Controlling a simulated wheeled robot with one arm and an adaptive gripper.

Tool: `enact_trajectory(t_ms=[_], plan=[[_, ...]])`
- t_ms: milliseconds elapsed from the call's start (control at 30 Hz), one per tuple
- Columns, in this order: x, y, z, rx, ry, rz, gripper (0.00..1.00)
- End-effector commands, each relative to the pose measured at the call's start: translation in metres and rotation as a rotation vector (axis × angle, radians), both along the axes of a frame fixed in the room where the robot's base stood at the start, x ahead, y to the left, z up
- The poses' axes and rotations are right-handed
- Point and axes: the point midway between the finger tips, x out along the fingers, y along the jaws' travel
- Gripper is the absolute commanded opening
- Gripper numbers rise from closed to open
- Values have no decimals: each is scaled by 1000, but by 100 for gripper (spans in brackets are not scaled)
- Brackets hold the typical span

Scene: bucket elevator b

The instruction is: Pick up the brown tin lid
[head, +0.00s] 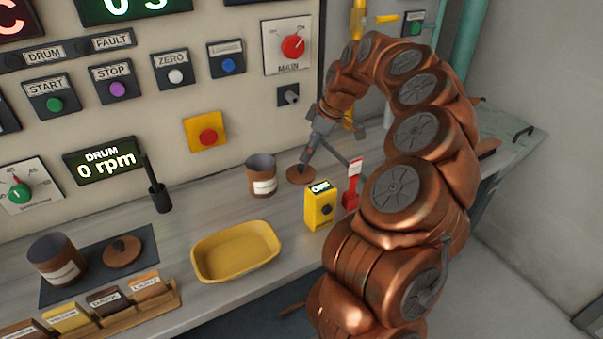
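A round brown tin lid (296,177) with a small dark knob is on or just above the grey counter, right of an open brown tin (261,176) with a pale label. My gripper (307,157) points down right at this lid, with its tip at or near the knob. The fingers are small and overlap, so I cannot tell whether they are open or shut on the knob. A second brown lid (122,254) lies on a dark mat (142,236) at the left, beside another open brown tin (56,262).
A yellow tray (236,252) sits at the counter's front. A yellow switch box (320,208) marked OFF and a red tagged item (351,190) stand close to my arm. A black holder (159,198) and a wooden label rack (117,312) are at left. The control panel rises behind.

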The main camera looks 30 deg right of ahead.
Motion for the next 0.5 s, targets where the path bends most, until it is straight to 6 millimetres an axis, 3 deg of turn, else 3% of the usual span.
enact_trajectory(t_ms=[133, 500], plan=[[0, -13, -12, -7, 2, -7, 100], [7, -6, -37, -5, 2, -7, 100]])
